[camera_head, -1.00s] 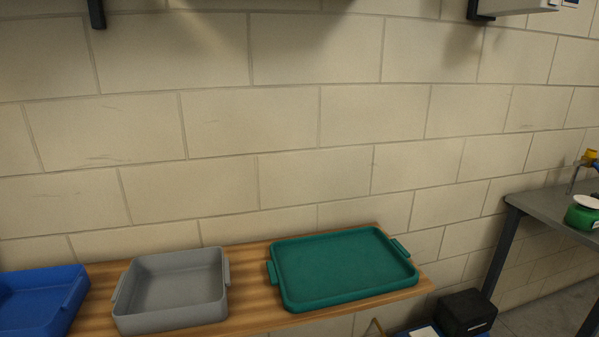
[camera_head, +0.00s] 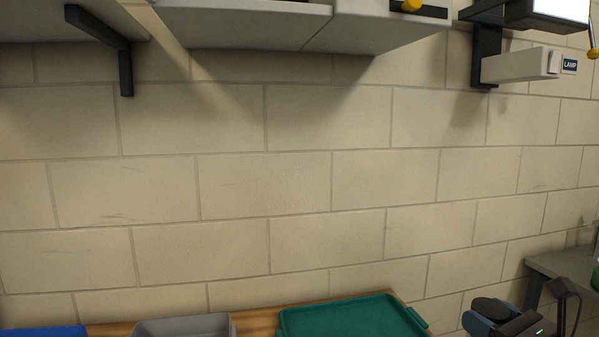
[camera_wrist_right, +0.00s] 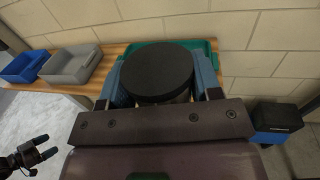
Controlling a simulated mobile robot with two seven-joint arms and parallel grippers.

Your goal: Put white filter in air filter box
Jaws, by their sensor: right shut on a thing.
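My right gripper (camera_head: 488,318) is at the lower right of the head view. In the right wrist view (camera_wrist_right: 160,88) its blue fingers are shut on a black round-topped thing (camera_wrist_right: 158,70), with a little grey showing under its top. The thing also shows in the head view (camera_head: 490,306). It is held in the air in front of the bench. I see no white filter, and nothing I can name as the air filter box. My left gripper (camera_wrist_right: 45,146) shows at the lower left of the wrist view, its fingers apart and empty.
A wooden bench (camera_wrist_right: 120,50) along the block wall bears a blue tray (camera_wrist_right: 24,66), a grey tray (camera_wrist_right: 72,64) and a green tray (camera_head: 352,318). A black box (camera_wrist_right: 277,116) is at right. A shelf bracket (camera_head: 122,60) and cabinets (camera_head: 250,22) overhang above.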

